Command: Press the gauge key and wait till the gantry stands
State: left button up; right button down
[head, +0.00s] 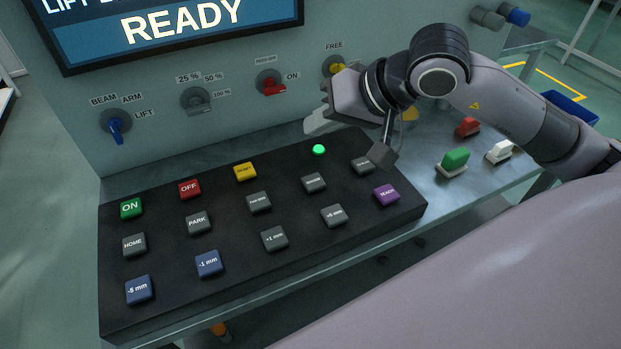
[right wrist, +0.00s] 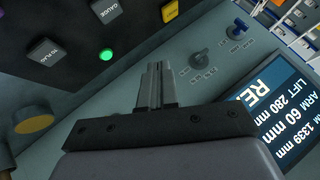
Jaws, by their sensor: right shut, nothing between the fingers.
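The dark grey gauge key (head: 314,182) sits in the second row of the black key panel (head: 160,320), just in front of a lit green lamp (head: 318,150). Its label reads GAUGE in the right wrist view (right wrist: 105,10). My right gripper (head: 314,124) is shut and empty, above the panel's back edge, behind the lamp and apart from the gauge key. Its closed fingers also show in the right wrist view (right wrist: 155,68). The screen (head: 180,30) reads READY, with LIFT 280 mm and ARM 60 mm lines in the wrist view. I cannot make out a gantry. My left gripper is out of view.
Other keys crowd the panel, including a yellow key (head: 245,171), a re-flag key (right wrist: 47,52) and a purple key (head: 386,195). Selector knobs (head: 270,84) stick out of the wall behind. Green (head: 455,160), white and red blocks stand on the bench to the right.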

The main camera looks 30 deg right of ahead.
jog(key=b, duration=0.5)
send_over(319, 182)
notch_tip(319, 182, down, 8)
jog(key=shift+f+b, duration=0.35)
jog(key=shift+b, duration=0.1)
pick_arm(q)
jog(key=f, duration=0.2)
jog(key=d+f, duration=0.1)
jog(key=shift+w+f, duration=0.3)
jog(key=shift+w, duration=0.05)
pick_arm(e)
jog(key=shift+f, duration=0.1)
pick_arm(q)
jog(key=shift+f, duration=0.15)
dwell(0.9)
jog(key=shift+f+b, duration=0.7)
jog(key=shift+b, duration=0.15)
pick_arm(e)
jog(key=shift+f, duration=0.4)
